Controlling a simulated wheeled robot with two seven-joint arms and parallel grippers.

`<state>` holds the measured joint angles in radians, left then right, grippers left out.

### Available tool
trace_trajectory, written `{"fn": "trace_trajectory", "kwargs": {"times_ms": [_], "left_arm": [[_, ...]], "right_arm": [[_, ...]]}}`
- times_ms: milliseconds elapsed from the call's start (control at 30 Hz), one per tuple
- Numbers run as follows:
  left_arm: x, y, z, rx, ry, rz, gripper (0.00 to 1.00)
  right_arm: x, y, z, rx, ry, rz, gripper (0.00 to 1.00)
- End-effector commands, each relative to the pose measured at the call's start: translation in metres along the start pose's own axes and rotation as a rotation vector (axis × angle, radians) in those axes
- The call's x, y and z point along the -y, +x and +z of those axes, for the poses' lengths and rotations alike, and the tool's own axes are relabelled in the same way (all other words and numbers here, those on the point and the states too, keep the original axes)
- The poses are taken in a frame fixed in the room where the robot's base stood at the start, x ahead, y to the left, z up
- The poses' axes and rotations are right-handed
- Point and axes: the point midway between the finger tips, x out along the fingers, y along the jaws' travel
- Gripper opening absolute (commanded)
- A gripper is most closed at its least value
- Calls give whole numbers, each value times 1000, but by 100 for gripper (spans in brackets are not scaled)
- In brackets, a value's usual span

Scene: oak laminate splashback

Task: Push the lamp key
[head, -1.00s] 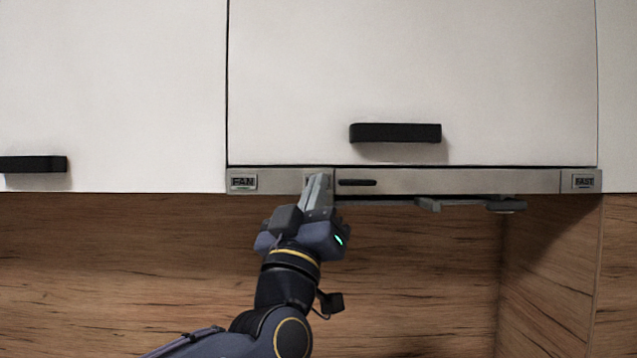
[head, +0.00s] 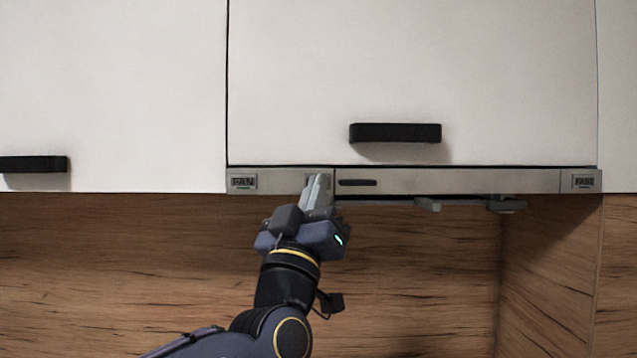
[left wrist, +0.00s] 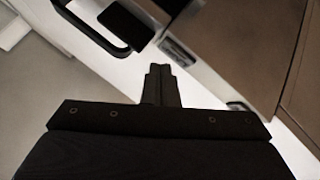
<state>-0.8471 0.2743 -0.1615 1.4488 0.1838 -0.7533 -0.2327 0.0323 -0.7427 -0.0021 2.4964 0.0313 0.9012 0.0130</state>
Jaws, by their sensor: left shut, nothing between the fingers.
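A grey hood strip (head: 450,181) runs under the white cabinet door. A small key (head: 310,180) sits on it, right of the key marked FAN (head: 243,182). My left gripper (head: 319,178) is shut and empty, its fingertips in front of that small key and covering part of it. Its marking cannot be read, so I cannot confirm that it is the lamp key. I cannot tell whether the fingertips touch it. The left wrist view shows the closed fingers (left wrist: 160,72) close to the strip. My right gripper is not in view.
A key marked FAST (head: 583,182) is at the strip's right end. A black door handle (head: 395,133) sticks out above the strip. Grey parts (head: 428,205) hang below it. The space before the wooden splashback (head: 420,280) is clear apart from my arm.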

Motion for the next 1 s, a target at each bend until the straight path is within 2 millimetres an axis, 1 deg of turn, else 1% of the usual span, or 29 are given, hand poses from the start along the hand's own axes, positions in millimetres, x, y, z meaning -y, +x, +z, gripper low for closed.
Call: {"fn": "trace_trajectory", "kwargs": {"times_ms": [300,1000], "left_arm": [[4,6,5,1,0,0,0],[6,8,6,0,0,0,0]], "right_arm": [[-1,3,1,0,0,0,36],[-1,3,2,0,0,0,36]]}}
